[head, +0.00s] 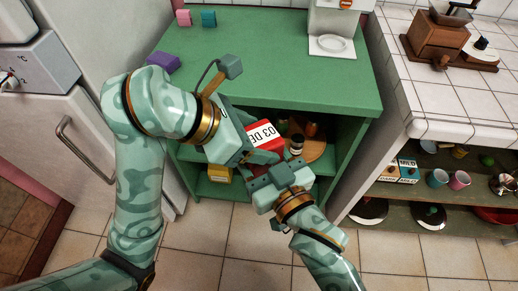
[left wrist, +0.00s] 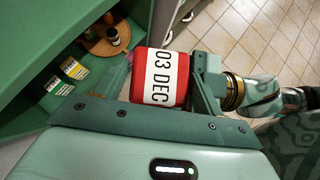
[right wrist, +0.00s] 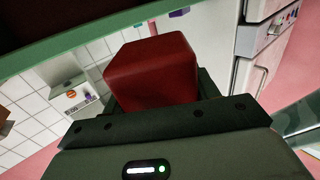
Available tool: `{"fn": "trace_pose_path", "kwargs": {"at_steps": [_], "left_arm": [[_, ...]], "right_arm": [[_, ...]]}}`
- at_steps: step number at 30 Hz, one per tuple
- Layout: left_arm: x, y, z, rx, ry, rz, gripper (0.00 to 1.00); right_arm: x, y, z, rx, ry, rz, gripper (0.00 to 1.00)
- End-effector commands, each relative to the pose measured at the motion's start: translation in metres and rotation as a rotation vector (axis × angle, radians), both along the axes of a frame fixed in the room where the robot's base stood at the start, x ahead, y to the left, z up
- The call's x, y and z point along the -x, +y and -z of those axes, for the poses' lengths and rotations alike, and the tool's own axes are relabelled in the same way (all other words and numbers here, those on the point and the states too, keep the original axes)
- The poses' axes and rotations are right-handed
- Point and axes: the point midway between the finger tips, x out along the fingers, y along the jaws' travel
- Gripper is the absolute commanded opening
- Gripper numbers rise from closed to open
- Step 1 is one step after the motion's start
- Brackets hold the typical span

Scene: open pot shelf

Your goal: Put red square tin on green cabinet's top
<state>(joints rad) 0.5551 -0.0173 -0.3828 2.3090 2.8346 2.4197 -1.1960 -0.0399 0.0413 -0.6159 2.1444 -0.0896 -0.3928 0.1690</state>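The red square tin (head: 264,136), with a white label reading "03 DEC", is held in front of the open side of the green cabinet (head: 285,60). My left gripper (head: 249,146) has its fingers on either side of the tin. In the left wrist view the labelled face of the tin (left wrist: 165,78) fills the space between those fingers. My right gripper (head: 276,166) reaches in from below right. In the right wrist view its fingers flank the plain red side of the tin (right wrist: 152,72) closely. The exact finger contacts are partly hidden.
The cabinet top bears a purple block (head: 163,61), a pink block (head: 184,18), a teal block (head: 209,18) and a white machine (head: 331,29) at the back. Its middle is clear. A round wooden board (head: 314,150) with small items sits on the shelf. A tiled counter (head: 440,90) stands right.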

Motion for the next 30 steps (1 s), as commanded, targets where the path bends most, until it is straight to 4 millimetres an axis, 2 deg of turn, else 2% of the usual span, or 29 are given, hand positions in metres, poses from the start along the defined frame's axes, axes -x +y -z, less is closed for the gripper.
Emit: {"fn": "trace_pose_path", "kwargs": {"at_steps": [2, 11, 25, 28, 30], "left_arm": [[0.0, 0.0, 0.0, 0.0, 0.001, 0.001, 0.85], [0.001, 0.001, -0.001, 0.0, 0.002, 0.002, 0.85], [0.02, 0.045, -0.05, -0.001, -0.002, -0.006, 0.85], [0.011, 0.052, -0.053, -0.005, -0.008, -0.049, 0.85], [-0.006, 0.06, -0.052, -0.013, -0.015, -0.12, 0.85]], "right_arm": [[0.0, 0.0, -0.001, -0.002, -0.002, 0.0, 0.23], [-0.001, -0.001, -0.001, -0.002, -0.003, 0.002, 0.24], [-0.001, -0.001, -0.001, -0.001, -0.002, 0.002, 0.24], [0.0, -0.001, -0.001, -0.001, -0.002, 0.002, 0.24], [0.0, -0.001, -0.001, -0.001, -0.002, 0.002, 0.24]]}}
